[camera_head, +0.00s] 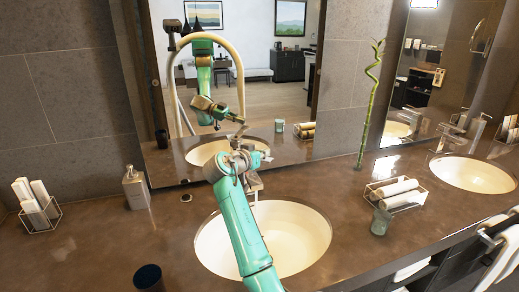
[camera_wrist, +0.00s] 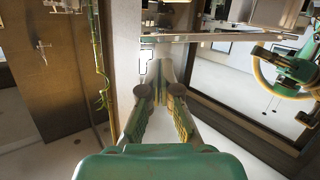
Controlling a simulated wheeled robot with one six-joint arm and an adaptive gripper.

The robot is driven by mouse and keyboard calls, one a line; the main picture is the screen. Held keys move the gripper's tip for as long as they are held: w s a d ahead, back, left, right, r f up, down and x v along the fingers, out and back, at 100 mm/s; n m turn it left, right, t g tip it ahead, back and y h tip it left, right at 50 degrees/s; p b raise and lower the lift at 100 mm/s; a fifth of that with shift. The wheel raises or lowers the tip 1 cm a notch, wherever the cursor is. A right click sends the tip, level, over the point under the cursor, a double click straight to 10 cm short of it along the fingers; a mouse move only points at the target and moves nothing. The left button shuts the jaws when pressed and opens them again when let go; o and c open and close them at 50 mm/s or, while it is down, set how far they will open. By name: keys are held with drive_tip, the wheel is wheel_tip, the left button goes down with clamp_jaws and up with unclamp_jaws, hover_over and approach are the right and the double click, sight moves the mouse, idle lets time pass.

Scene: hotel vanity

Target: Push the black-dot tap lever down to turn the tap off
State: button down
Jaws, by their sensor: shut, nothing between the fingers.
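The near tap (camera_head: 253,186) stands at the back rim of the left basin (camera_head: 290,240). My arm and wrist cover most of it in the head view. Its lever and any black dot cannot be made out. My gripper (camera_head: 262,156) is above and around the tap's top in the head view; whether it touches is unclear. In the wrist view my gripper (camera_wrist: 160,76) shows its two fingers converging, shut with nothing between them. No tap lever can be clearly told in the wrist view. A second tap (camera_head: 477,131) stands behind the right basin (camera_head: 473,174), away from my gripper.
A soap bottle (camera_head: 135,188) and a rack of rolled towels (camera_head: 38,208) stand left. A dark cup (camera_head: 149,278) is at the front left. A towel tray (camera_head: 396,194), a glass (camera_head: 381,221) and a bamboo stem (camera_head: 370,105) stand right. A mirror (camera_head: 285,100) rises behind the tap.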

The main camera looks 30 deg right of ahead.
sight(267, 161)
drive_tip(key=shift+s+d+f, duration=0.1)
drive_tip(key=shift+s+f, duration=0.05)
drive_tip(key=shift+f, duration=0.6)
drive_tip(key=shift+s+d+f, duration=0.1)
drive_tip(key=shift+s+f, duration=0.15)
drive_tip(key=shift+f, duration=0.6)
